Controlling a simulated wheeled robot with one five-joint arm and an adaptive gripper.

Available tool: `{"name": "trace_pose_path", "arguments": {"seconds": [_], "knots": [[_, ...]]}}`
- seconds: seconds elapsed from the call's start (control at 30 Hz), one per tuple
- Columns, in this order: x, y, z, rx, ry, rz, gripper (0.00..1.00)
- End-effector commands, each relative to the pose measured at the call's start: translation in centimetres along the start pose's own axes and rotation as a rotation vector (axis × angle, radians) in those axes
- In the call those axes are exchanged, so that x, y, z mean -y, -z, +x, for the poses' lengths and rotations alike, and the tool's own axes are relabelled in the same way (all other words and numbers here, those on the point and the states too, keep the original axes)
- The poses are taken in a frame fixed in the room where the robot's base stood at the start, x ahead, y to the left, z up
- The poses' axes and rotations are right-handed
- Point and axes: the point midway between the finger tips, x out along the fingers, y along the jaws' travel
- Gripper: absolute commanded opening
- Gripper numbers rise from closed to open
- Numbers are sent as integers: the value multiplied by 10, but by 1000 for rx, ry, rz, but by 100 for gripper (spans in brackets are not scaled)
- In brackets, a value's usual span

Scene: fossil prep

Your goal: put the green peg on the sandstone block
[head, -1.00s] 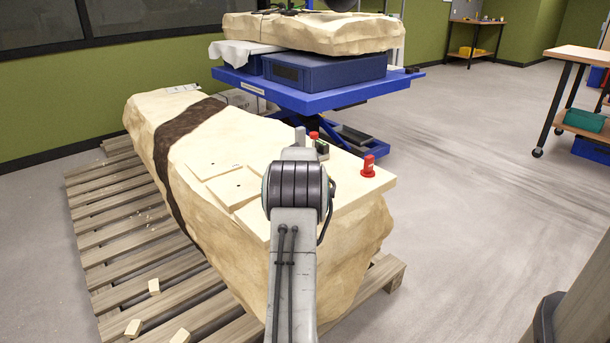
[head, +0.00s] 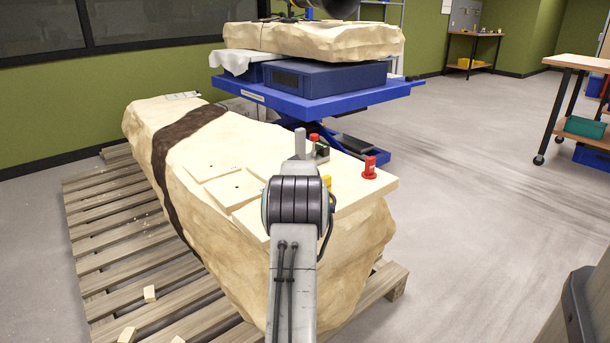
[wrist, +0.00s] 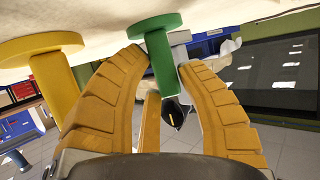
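The green peg (wrist: 161,62), with a wide round flange, is in the wrist view. The wrist view looks upside down. In the head view the sandstone block (head: 235,165) lies on a wooden pallet, with a dark band across it. My wrist hides the fingertips and most of what is at them there.
A yellow peg (wrist: 60,75) stands close beside my gripper; its top shows in the head view (head: 327,183). A red peg (head: 369,168) stands near the block's right corner, another red piece (head: 314,138) farther back.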

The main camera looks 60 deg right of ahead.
Motion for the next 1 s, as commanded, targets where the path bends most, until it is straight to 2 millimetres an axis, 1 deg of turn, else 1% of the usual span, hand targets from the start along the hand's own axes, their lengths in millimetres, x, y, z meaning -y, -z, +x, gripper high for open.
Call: {"name": "trace_pose_path", "arguments": {"seconds": [0.03,0.17,0.2,0.57,0.77,1.0], "knots": [[0,0,0,0,0,0,36],[0,0,0,0,0,0,48],[0,0,0,0,0,0,49],[0,3,-3,0,0,0,49],[0,4,-21,1,0,0,49],[1,7,-54,3,0,0,49]]}}
